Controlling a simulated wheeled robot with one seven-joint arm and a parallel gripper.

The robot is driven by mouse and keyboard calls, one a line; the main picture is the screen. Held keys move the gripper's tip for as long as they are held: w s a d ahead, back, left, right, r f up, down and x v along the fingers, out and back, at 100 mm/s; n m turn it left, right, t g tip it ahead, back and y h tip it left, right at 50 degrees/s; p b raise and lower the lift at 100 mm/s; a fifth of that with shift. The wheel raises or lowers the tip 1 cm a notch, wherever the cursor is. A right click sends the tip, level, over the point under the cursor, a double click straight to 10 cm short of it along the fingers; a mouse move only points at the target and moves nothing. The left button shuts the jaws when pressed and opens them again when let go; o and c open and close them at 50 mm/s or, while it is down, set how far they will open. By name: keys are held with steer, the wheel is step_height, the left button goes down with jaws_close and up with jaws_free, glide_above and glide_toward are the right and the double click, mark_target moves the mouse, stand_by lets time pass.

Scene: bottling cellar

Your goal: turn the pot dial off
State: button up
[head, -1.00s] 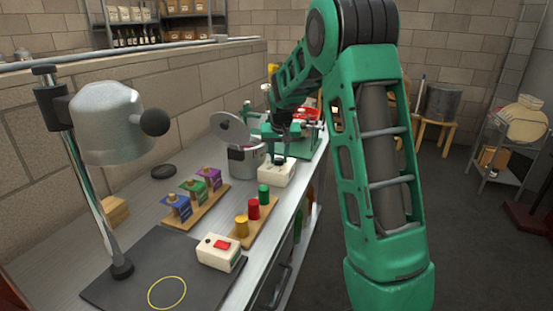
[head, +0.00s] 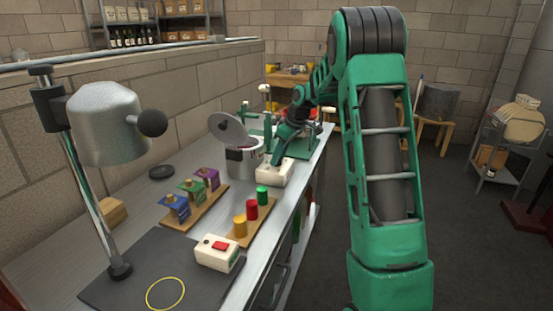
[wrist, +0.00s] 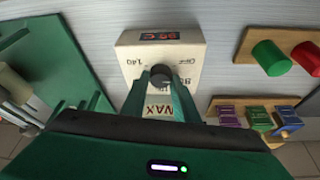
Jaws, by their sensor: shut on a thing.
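The pot dial is a dark round knob (wrist: 160,75) on top of a cream control box (wrist: 135,55) in the wrist view. My gripper (wrist: 161,82) is shut on the knob, one green finger on each side. In the head view the cream box (head: 274,173) stands beside the steel pot (head: 243,163), whose lid is tilted open. My gripper (head: 278,160) reaches down onto the box there and hides the knob.
Red and green pegs (wrist: 271,58) stand on a wooden board near the box. Coloured blocks (head: 191,186) sit on another board. A green stand (wrist: 50,60) is close on the other side. A lamp (head: 105,120) and a switch box (head: 219,251) are nearer on the bench.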

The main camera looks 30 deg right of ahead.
steer(key=n, duration=0.2)
steer(key=n+g+y, duration=0.1)
steer(key=n, duration=0.1)
steer(key=n+y, duration=0.1)
steer(key=n, duration=0.1)
steer(key=shift+w+d+r+n+g, duration=0.15)
steer(key=shift+w+n+g, duration=0.15)
steer(key=shift+w, duration=0.05)
stand_by(0.5)
steer(key=o, duration=1)
steer(key=shift+o, duration=0.2)
steer(key=shift+s, duration=0.1)
steer(key=shift+d, duration=0.1)
steer(key=v, duration=1)
steer(key=shift+r, duration=0.25)
